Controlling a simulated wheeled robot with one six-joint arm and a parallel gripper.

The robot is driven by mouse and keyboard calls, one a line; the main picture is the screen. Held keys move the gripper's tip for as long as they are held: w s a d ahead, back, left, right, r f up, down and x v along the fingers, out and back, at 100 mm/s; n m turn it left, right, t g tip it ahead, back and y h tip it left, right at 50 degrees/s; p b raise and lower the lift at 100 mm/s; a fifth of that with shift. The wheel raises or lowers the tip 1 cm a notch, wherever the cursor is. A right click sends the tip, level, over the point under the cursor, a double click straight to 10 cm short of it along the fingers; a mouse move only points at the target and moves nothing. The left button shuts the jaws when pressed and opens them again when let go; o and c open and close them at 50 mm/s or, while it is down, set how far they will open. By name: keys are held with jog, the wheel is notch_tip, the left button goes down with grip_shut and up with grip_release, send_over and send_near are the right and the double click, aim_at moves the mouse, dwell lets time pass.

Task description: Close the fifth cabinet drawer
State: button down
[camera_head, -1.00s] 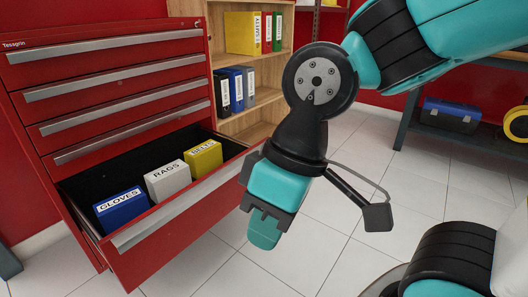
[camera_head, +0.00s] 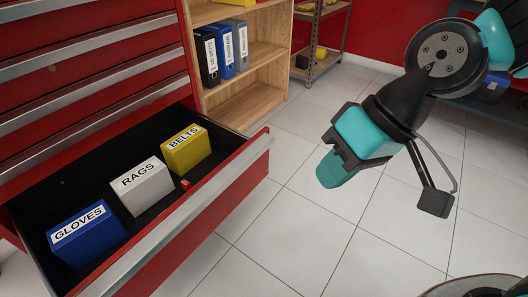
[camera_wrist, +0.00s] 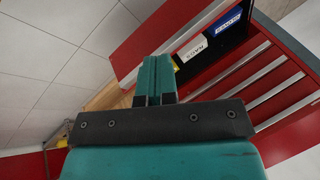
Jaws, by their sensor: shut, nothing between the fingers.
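The red cabinet's bottom visible drawer (camera_head: 205,231) is pulled far out, with a long silver handle along its front edge. It holds a blue GLOVES box (camera_head: 86,234), a white RAGS box (camera_head: 142,186) and a yellow BELTS box (camera_head: 186,149). Several shut drawers with silver handles sit above it. My gripper (camera_head: 331,170) is shut and empty, in the air to the right of the drawer front, apart from it. In the wrist view my shut fingers (camera_wrist: 154,80) show with the open drawer (camera_wrist: 165,38) beyond them; the yellow box is mostly hidden there.
A wooden shelf (camera_head: 246,105) with binders stands behind the drawer, beside the cabinet. A metal rack (camera_head: 322,40) stands further back. The white tiled floor (camera_head: 300,225) in front of the drawer is clear.

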jog(key=w+a+f+m+t+y+p, duration=0.2)
jog(key=w+a+f+m+p, duration=0.15)
jog(key=w+m+p, duration=0.35)
jog(key=m+t+p, duration=0.3)
jog(key=m+t, duration=0.1)
jog(key=m, duration=0.2)
send_near(245, 168)
jog(key=s+d+r, duration=0.3)
jog(key=s+d, duration=0.1)
jog(key=shift+h, duration=0.3)
jog(key=x, duration=0.4)
jog(key=r+x, duration=0.1)
jog(key=x, duration=0.3)
jog(key=a+x, duration=0.1)
jog(key=x, duration=0.4)
jog(key=shift+w+r+b, duration=0.2)
jog(key=shift+w+b, duration=0.15)
jog(key=shift+m, duration=0.3)
jog(key=shift+w, duration=0.1)
